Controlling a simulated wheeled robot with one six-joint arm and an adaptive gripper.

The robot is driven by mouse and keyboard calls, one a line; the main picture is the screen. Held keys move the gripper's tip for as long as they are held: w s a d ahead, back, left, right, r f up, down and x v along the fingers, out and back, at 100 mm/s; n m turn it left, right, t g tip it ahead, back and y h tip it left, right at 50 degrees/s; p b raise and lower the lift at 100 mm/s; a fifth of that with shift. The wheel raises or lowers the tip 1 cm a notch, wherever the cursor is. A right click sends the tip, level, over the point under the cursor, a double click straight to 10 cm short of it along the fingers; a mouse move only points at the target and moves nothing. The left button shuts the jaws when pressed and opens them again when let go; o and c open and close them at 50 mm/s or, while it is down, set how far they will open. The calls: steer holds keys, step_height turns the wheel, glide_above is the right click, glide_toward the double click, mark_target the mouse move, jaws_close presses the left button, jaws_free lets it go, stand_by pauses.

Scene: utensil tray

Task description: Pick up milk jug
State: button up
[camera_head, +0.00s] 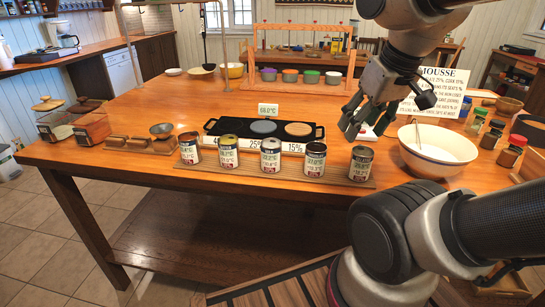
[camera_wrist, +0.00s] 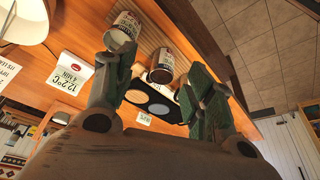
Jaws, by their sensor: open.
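I cannot make out a clear milk jug in either view. Several labelled cans stand in a row on a wooden strip, with the rightmost can (camera_head: 361,165) below my gripper (camera_head: 366,122). My gripper is open and empty, above the table and apart from that can. In the wrist view, the fingers of my gripper (camera_wrist: 158,68) are spread. One can (camera_wrist: 125,27) shows beyond the left fingertip and another can (camera_wrist: 161,68) shows between the fingers. The cans' labels are too small to read fully.
A white bowl (camera_head: 437,150) stands right of my gripper, with spice jars (camera_head: 512,150) beyond it. A MOUSSE sign (camera_head: 437,92) stands behind the bowl. The table's left middle (camera_head: 150,105) is clear.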

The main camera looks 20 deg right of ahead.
steer(key=shift+o, duration=1.1)
steer(key=shift+w+a+f+n+g, duration=0.5)
steer(key=shift+w+a+f+g, duration=0.2)
steer(key=shift+w+a+f, duration=0.35)
steer(key=m+g, duration=0.3)
steer(key=m, duration=0.8)
glide_above(272, 153)
steer(key=w+d, duration=0.1)
steer(key=w, duration=0.1)
step_height(272, 153, down, 5)
steer(key=f, duration=0.4)
steer(key=w+f, duration=0.1)
steer(key=f, duration=0.1)
steer(key=shift+d+f, duration=0.1)
steer(key=shift+f, duration=0.2)
steer(key=c, duration=1.2)
